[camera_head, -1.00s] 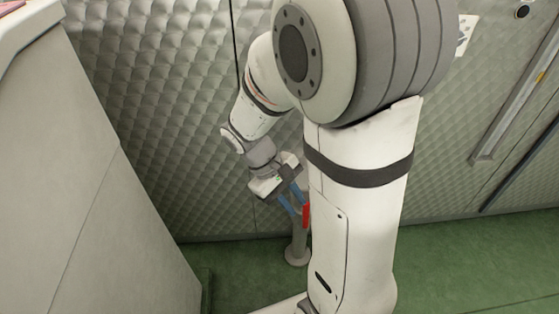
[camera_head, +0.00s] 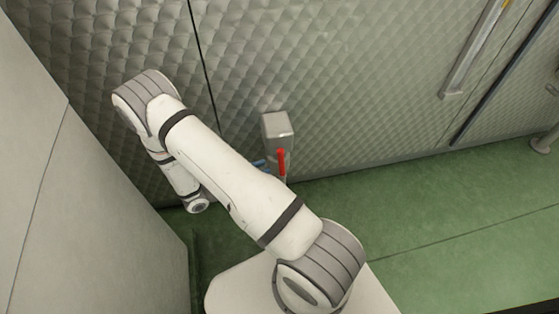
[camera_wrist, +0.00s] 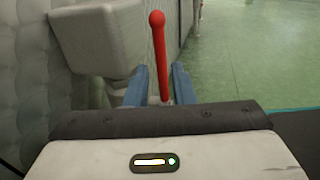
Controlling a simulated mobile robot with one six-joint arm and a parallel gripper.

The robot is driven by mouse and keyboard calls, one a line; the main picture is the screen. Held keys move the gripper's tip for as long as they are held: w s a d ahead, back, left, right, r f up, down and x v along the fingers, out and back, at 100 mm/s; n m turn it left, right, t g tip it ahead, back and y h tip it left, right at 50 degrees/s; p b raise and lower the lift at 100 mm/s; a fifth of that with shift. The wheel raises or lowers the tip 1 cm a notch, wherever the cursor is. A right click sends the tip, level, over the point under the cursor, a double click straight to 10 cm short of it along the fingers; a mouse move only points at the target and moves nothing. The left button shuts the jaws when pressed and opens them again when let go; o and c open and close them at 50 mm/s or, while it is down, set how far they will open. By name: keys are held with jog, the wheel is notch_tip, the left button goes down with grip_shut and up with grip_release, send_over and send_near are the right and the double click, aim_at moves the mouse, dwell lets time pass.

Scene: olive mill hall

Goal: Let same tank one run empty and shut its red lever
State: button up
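The red lever (camera_head: 282,163) stands upright below a grey box (camera_head: 277,126) in front of a quilted metal wall. In the wrist view the red lever (camera_wrist: 158,45) rises between the two blue fingers of my gripper (camera_wrist: 158,82). The fingers are apart, one on each side of the lever, with a gap at least on the left; I cannot tell whether either touches it. In the head view my arm hides most of my gripper, and only some blue (camera_head: 260,164) shows left of the lever. No tank label or liquid flow is visible.
The quilted metal wall (camera_head: 350,90) runs behind the lever. A pale smooth panel (camera_head: 60,200) stands close on the left. The green floor (camera_head: 440,220) is clear on the right. A grey box (camera_wrist: 100,35) sits left of the lever in the wrist view.

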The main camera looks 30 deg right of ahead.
aim_at(281, 159)
jog(key=d+b, duration=0.1)
jog(key=d, duration=0.6)
jog(key=shift+w+d+f+b, duration=0.1)
jog(key=shift+d+f+b, duration=0.05)
jog(key=shift+d+b, duration=0.2)
jog(key=shift+c, duration=0.4)
grip_shut()
